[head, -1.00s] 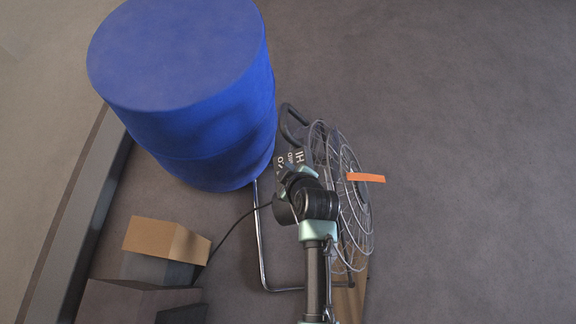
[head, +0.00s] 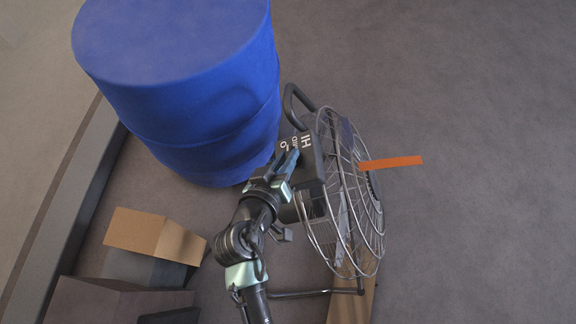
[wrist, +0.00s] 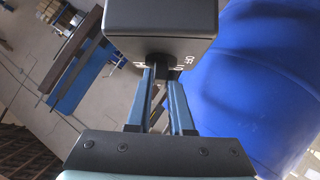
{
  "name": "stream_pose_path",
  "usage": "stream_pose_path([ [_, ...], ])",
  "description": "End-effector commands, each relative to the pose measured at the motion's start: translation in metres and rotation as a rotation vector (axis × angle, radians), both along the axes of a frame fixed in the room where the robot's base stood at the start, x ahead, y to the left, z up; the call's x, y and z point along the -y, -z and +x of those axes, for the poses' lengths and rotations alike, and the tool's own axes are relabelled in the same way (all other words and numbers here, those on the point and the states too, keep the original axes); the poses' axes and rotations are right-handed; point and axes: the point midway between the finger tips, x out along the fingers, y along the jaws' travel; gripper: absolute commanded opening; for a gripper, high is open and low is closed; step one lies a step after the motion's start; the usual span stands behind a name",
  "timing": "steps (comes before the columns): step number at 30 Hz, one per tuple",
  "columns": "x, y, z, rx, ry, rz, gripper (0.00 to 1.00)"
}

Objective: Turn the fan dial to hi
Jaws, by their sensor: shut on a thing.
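The wire-cage fan (head: 345,190) stands right of the blue drum in the head view. Its black control box (head: 313,158) is on the back of the cage and carries white lettering with "HI" at the top edge. In the wrist view the control box (wrist: 162,18) fills the top middle. My gripper (head: 288,163) reaches the box from the lower left. In the wrist view my gripper (wrist: 160,72) has its two blue fingers on either side of the dark dial (wrist: 158,60), shut on it. The dial's pointer and exact setting are hidden.
The blue drum (head: 185,100) stands close behind and left of the fan. Cardboard boxes (head: 150,235) lie at lower left. An orange streamer (head: 392,163) sticks out from the fan's front. The floor to the right is clear.

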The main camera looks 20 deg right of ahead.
Motion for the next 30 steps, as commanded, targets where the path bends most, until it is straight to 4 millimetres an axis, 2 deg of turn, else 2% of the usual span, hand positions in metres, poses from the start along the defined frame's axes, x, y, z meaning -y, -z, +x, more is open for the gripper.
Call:
stream_pose_path([
  [1, -0.0014, 0.0114, 0.0012, 0.022, 0.033, -0.005, 0.0],
  [15, -0.0033, 0.0069, 0.0022, 0.167, 0.299, -0.032, 0.0],
  [30, -0.0022, 0.0041, 0.0015, 0.198, 0.365, -0.038, 0.0],
])
